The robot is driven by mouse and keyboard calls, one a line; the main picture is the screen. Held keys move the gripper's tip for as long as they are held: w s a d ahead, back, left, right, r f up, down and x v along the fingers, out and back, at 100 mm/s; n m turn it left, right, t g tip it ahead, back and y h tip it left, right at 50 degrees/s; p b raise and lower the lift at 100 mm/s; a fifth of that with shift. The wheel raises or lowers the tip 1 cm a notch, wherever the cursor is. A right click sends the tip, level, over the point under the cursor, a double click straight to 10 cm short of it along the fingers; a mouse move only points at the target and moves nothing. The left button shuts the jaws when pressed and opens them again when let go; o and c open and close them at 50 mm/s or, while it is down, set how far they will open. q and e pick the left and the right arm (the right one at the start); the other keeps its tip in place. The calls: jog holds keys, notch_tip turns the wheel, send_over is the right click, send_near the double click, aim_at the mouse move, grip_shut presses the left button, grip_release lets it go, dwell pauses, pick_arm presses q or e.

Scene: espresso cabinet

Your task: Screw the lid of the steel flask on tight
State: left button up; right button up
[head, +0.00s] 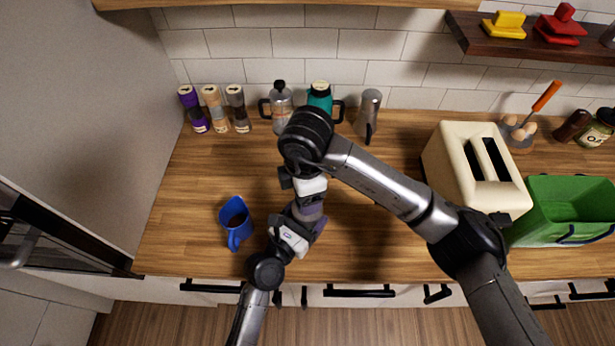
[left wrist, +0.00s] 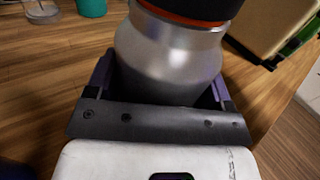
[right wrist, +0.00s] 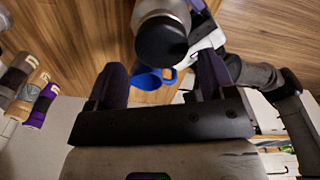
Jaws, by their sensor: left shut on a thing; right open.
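The steel flask (left wrist: 175,62) stands in the jaws of my left gripper (head: 308,218), which is shut on its body. Its black lid (left wrist: 195,8) sits on top, above an orange ring; I cannot tell how tight it is. In the right wrist view the round lid (right wrist: 161,40) shows from above, just beyond my open right gripper (right wrist: 160,72). The right fingers are spread to either side, below the lid in the picture, and seem apart from it. In the head view my right arm hides most of the flask.
A blue mug (head: 236,222) stands left of my left gripper. Spice jars (head: 215,108), a French press (head: 281,105), a teal mug (head: 319,95) and a steel jug (head: 368,112) line the back wall. A cream toaster (head: 462,165) and green crate (head: 565,190) stand right. The left worktop is mostly clear.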

jog(key=n, duration=0.6)
jog(key=shift+r+n, duration=0.3)
jog(key=shift+r, duration=0.1)
jog(key=n, duration=0.3)
jog(key=shift+a+r+n, duration=0.1)
jog(key=shift+r+n, duration=0.1)
jog(key=shift+n, duration=0.2)
jog(key=n, duration=0.4)
jog(key=shift+r, duration=0.2)
jog(key=n, duration=0.6)
jog(key=shift+r, duration=0.3)
jog(key=n, duration=0.4)
jog(key=shift+r, duration=0.2)
jog(key=n, duration=0.4)
jog(key=shift+r, duration=0.2)
jog(key=n, duration=0.4)
jog(key=shift+r, duration=0.2)
jog(key=n, duration=0.4)
jog(key=shift+d+r, duration=0.15)
jog(key=shift+d, duration=0.1)
jog(key=n, duration=0.5)
jog(key=shift+d+r, duration=0.15)
jog(key=shift+r, duration=0.05)
jog(key=n, duration=0.4)
jog(key=shift+d+r, duration=0.1)
jog(key=shift+r, duration=0.05)
